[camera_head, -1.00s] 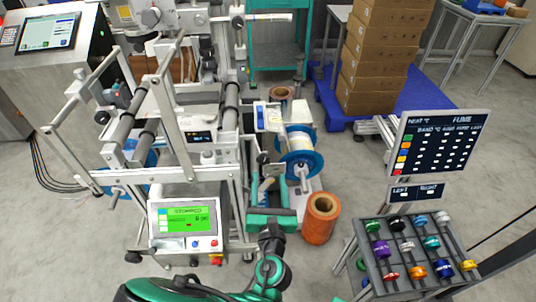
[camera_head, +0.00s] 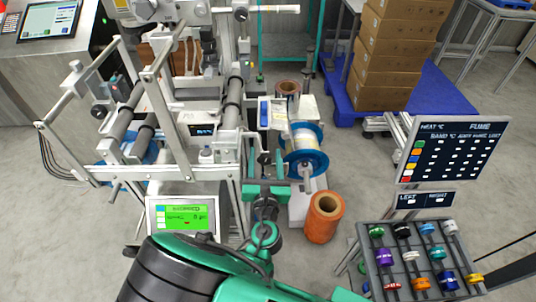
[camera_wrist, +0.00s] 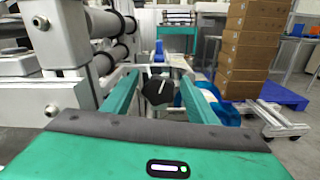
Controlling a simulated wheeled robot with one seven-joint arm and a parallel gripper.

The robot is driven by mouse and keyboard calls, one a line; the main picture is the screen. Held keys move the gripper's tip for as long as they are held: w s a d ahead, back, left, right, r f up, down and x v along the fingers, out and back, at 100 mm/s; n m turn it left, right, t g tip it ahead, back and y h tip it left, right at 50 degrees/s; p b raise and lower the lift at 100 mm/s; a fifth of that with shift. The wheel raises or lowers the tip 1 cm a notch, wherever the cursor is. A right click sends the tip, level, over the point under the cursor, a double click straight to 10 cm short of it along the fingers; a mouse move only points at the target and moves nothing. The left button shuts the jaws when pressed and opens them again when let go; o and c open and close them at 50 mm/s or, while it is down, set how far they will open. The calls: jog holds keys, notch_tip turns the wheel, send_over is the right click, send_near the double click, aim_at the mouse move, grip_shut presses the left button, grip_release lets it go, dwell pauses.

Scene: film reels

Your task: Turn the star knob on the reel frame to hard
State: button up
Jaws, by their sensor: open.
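The black star knob (camera_wrist: 159,90), with a pale line on its face, shows in the wrist view between the two green fingers of my gripper (camera_wrist: 158,80). My gripper is open around the knob, and a gap shows on each side of it. In the head view the small dark knob (camera_head: 265,158) is at the right side of the pale reel frame (camera_head: 187,173), just beyond my gripper (camera_head: 265,170). I cannot read any soft or hard marking by the knob.
A blue-flanged reel (camera_head: 303,164) is close on the right of my gripper. An orange roll (camera_head: 323,218) stands on the floor. A rack of coloured spools (camera_head: 421,262) is at lower right, below a chart board (camera_head: 453,149). Boxes (camera_head: 398,57) stand on a blue pallet.

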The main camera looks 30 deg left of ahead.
jog(key=c, duration=1.1)
jog(key=shift+o, duration=0.2)
jog(key=shift+m, duration=0.8)
jog(key=o, duration=1.1)
jog(key=shift+c, duration=0.2)
